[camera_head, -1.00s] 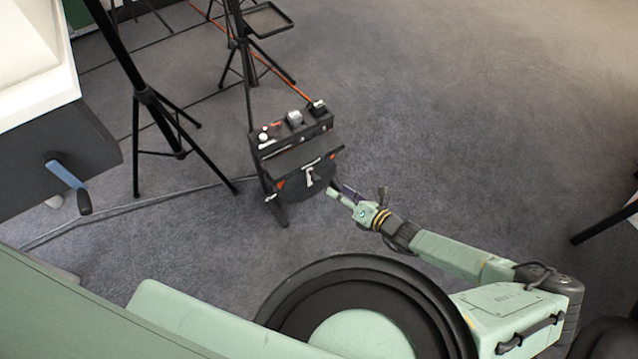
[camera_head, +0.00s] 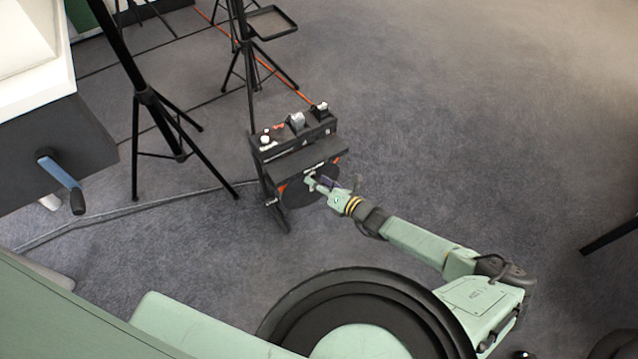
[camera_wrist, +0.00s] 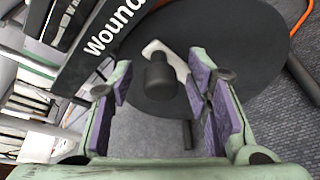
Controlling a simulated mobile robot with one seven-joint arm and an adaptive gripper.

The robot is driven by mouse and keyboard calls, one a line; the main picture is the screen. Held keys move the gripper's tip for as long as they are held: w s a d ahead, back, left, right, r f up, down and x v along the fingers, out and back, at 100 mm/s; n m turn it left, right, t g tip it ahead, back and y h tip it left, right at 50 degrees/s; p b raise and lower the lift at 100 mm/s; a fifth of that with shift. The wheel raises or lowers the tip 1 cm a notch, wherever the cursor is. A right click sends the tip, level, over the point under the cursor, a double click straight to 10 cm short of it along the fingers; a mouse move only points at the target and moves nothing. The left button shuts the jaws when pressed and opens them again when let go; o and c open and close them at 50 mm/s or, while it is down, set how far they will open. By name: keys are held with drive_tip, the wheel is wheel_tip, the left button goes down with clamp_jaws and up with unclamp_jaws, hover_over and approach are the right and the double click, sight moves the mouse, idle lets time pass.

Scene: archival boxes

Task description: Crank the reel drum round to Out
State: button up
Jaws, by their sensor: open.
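The reel drum (camera_wrist: 219,40) is a dark round disc on the front of a black box unit on a stand; in the head view the drum (camera_head: 297,194) is partly covered by my gripper. A light crank arm with a dark knob (camera_wrist: 160,75) stands out from the drum face in the wrist view. My gripper (camera_wrist: 161,97) is open, its purple-padded fingers to either side of the knob, which shows between them. I cannot tell whether either finger touches it. The word "Wound" (camera_wrist: 113,27) shows on a dark plate beside the drum; no "Out" label is readable.
The box unit (camera_head: 290,145) carries small parts on top. Black tripods (camera_head: 158,110) stand behind and to its left. An orange cable runs behind. Carpet at right is mostly clear.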

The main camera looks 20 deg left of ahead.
clamp_jaws()
idle(0.6)
